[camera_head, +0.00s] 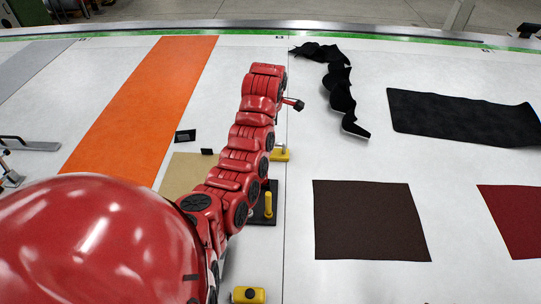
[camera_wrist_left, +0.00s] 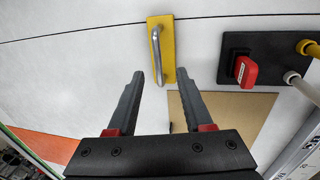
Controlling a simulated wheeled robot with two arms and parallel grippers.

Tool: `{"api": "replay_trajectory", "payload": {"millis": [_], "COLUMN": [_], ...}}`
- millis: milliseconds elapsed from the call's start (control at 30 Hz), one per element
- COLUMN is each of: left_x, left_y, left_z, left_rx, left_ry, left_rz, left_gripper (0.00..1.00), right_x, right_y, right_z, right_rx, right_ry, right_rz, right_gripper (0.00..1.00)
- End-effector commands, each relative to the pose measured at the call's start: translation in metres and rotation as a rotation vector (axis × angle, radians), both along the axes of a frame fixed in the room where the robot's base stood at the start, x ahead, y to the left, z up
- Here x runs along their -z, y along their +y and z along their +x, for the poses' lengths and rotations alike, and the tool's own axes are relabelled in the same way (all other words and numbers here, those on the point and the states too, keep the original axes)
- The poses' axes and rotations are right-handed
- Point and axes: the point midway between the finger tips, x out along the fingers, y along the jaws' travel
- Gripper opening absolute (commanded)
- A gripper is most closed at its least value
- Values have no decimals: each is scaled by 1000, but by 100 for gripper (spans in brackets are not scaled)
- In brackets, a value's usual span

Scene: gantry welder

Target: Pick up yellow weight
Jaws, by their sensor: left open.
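The yellow weight (camera_wrist_left: 168,25) is a flat yellow block with a curved silver handle. It lies on the white table. In the head view its end (camera_head: 281,155) shows just right of my red left arm, which hides the rest. My left gripper (camera_wrist_left: 160,72) is open and empty, seen in the left wrist view. Its two dark fingers point toward the weight, with the lower part of the block and handle showing between their tips. I cannot tell how high the fingers are above it. In the head view my arm hides this gripper. My right gripper is not in view.
A black box with a red switch (camera_wrist_left: 246,72) sits right of the weight in the wrist view, near the right finger. A tan mat (camera_wrist_left: 240,108) lies below. In the head view, another yellow object (camera_head: 248,295) is at the bottom, and dark mats (camera_head: 370,220) lie right.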

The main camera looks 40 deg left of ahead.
Motion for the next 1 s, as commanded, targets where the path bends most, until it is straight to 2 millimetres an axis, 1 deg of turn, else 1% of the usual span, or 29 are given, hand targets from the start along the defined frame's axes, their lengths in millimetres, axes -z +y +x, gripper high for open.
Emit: {"api": "replay_trajectory", "payload": {"millis": [100,200,300,400,500,667,700,833,1000], "left_x": [12,22,25,28,37,50,56,65,74], "left_y": [3,2,3,6,8,12,12,13,14], "left_z": [2,3,4,6,7,10,11,14,14], "left_rx": [-2,0,0,-1,0,-1,2,3,0], "left_ry": [3,3,2,0,4,6,6,5,3], "left_rz": [-1,-2,-1,1,-1,-2,-1,0,-1], "left_gripper": [51,51,51,51,51,51,51,51,51], "right_x": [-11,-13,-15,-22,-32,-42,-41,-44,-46], "right_y": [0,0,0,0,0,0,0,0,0], "right_z": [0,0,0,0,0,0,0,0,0], "right_rx": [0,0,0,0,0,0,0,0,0], "right_ry": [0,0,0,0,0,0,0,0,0], "right_rz": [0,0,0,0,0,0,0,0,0], "right_gripper": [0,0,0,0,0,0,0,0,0]}}
